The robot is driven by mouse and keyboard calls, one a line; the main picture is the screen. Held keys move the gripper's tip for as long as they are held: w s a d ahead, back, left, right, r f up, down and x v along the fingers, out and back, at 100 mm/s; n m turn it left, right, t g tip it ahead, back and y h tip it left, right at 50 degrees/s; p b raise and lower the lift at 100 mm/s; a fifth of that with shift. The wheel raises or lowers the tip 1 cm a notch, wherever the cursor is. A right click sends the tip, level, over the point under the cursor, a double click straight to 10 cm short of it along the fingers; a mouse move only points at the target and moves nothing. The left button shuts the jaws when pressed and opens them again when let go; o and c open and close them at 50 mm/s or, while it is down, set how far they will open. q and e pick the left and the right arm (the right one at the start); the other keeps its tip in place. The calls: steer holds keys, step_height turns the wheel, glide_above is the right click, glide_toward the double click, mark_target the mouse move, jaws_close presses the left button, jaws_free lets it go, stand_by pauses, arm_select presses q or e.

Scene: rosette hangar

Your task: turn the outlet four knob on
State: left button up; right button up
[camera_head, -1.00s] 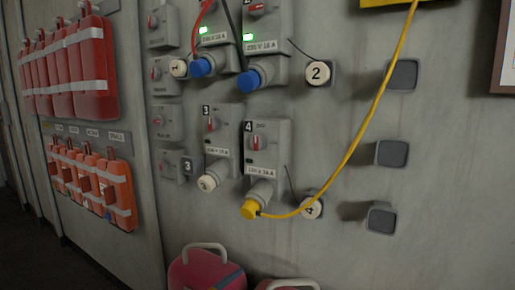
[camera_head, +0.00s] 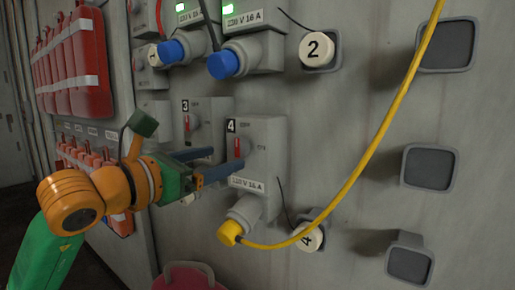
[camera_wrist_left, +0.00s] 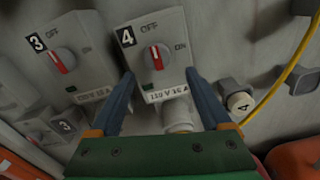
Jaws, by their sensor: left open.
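Outlet four (camera_head: 262,150) is a grey wall box with a yellow plug (camera_head: 230,232) in its lower socket. Its round knob (camera_wrist_left: 156,57) has a red and white bar that points up near the OFF mark in the left wrist view; ON is to the right. The red bar (camera_head: 238,147) also shows in the head view. The small lamp window (camera_wrist_left: 148,87) is dark. My left gripper (camera_head: 228,156) is open in front of outlet four. In the wrist view its blue fingers (camera_wrist_left: 160,74) lie either side of the box's lower part, with the knob between and above them.
Outlet three (camera_head: 192,125) with a similar knob is close on the left. Outlets with blue plugs (camera_head: 224,64) and lit green lamps are above. A yellow cable (camera_head: 375,150) loops on the right. A white cap marked 4 (camera_head: 310,240) is beside the plug.

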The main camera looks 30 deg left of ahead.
mark_target(237, 149)
arm_select(q)
steer(key=w+r+p, duration=0.1)
steer(key=w+p, duration=0.1)
steer(key=p, duration=0.1)
steer(key=shift+r, duration=0.35)
steer(key=w, duration=0.1)
steer(key=w+p, duration=0.1)
steer(key=w, duration=0.1)
steer(key=shift+w+d+f, duration=0.1)
steer(key=shift+f, duration=0.3)
steer(key=shift+w+f, duration=0.1)
steer(key=shift+w, duration=0.05)
steer(key=shift+s, duration=0.3)
steer(key=c, duration=0.6)
jaws_close()
arm_select(e)
steer(key=r, duration=0.2)
steer(key=s+r, duration=0.1)
steer(key=r, duration=0.1)
steer(key=shift+s, duration=0.1)
